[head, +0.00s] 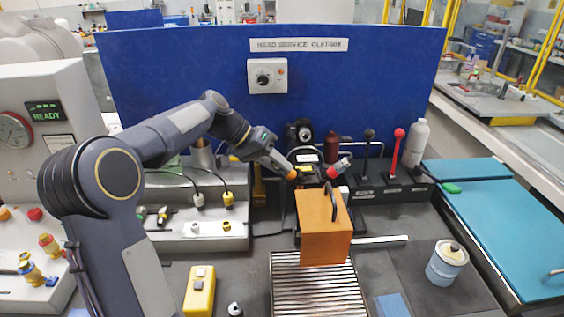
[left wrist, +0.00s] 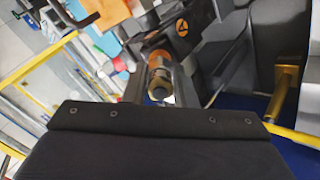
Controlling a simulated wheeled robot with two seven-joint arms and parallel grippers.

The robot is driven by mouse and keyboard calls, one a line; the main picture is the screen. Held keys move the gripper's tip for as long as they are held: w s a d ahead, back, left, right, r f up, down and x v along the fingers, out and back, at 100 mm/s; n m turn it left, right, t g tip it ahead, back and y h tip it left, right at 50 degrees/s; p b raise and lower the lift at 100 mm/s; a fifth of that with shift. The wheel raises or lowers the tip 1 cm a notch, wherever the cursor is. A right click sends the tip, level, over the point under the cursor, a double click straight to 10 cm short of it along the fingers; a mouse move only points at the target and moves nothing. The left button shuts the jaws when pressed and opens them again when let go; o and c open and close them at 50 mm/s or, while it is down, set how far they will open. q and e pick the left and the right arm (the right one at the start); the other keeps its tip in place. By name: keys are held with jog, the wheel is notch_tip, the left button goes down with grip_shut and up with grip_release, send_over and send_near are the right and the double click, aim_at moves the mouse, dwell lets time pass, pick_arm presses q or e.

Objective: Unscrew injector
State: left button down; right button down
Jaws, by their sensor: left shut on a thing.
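My left gripper (head: 293,174) reaches in from the left to the dark device behind the orange block. In the left wrist view my left gripper (left wrist: 158,90) is shut on a small round brass-coloured part (left wrist: 160,92), which I take to be the injector. The fingers hide much of it, and I cannot tell whether it is still threaded in. The dark device (left wrist: 200,45) with an orange round mark lies just beyond the fingertips. My right gripper does not show.
An orange block with a black handle (head: 322,230) stands in front of the gripper, behind a ribbed plate (head: 318,285). Black and red levers (head: 398,150) stand to the right. A blue panel (head: 200,65) closes the back. A tin (head: 447,263) stands front right.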

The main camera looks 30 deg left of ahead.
pick_arm(q)
jog(key=shift+n, duration=0.3)
jog(key=shift+r+n+p, duration=0.2)
jog(key=shift+n+p, duration=0.3)
jog(key=shift+p, duration=0.2)
jog(key=n+p, duration=0.7)
jog(key=n, duration=0.1)
jog(key=shift+f+n, duration=0.15)
jog(key=shift+n, duration=1.35)
